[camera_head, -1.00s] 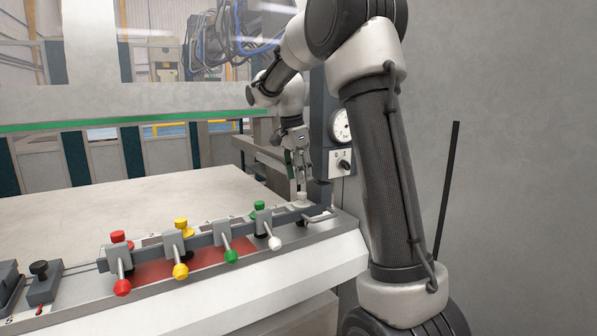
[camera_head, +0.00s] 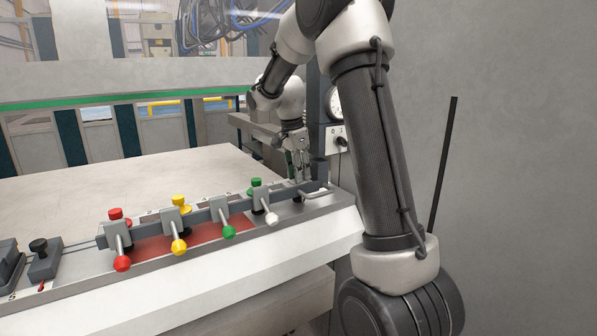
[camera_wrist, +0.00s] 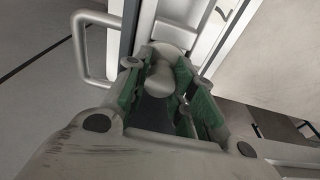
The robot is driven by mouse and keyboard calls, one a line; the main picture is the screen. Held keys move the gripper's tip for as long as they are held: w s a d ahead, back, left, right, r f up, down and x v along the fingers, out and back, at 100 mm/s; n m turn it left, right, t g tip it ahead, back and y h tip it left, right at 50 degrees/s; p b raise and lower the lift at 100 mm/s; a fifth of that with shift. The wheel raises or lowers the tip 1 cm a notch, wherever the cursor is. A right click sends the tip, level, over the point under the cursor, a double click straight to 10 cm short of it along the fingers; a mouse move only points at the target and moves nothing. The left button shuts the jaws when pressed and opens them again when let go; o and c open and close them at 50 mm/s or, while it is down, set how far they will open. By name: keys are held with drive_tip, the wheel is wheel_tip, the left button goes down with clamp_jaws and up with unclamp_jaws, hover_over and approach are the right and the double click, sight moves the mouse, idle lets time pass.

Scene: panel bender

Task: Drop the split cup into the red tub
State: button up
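No split cup and no red tub show in either view. In the head view my gripper (camera_head: 298,176) points down at the right end of the lever panel (camera_head: 335,199). In the wrist view its green-padded fingers (camera_wrist: 161,66) stand apart on either side of a pale grey-white knob (camera_wrist: 163,82). The gripper looks open around the knob; firm contact on both sides does not show. In the head view the knob is hidden behind the fingers.
Levers with red, yellow, green and white ball ends (camera_head: 179,247) stand along the panel left of my gripper. A metal handle (camera_wrist: 80,45) is close beside the fingers. A gauge and switch box (camera_head: 337,139) stands behind. The pale table (camera_head: 110,195) is bare.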

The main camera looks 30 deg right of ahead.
drive_tip(key=shift+c, duration=0.7)
wheel_tip(320, 180, up, 11)
idle(0.9)
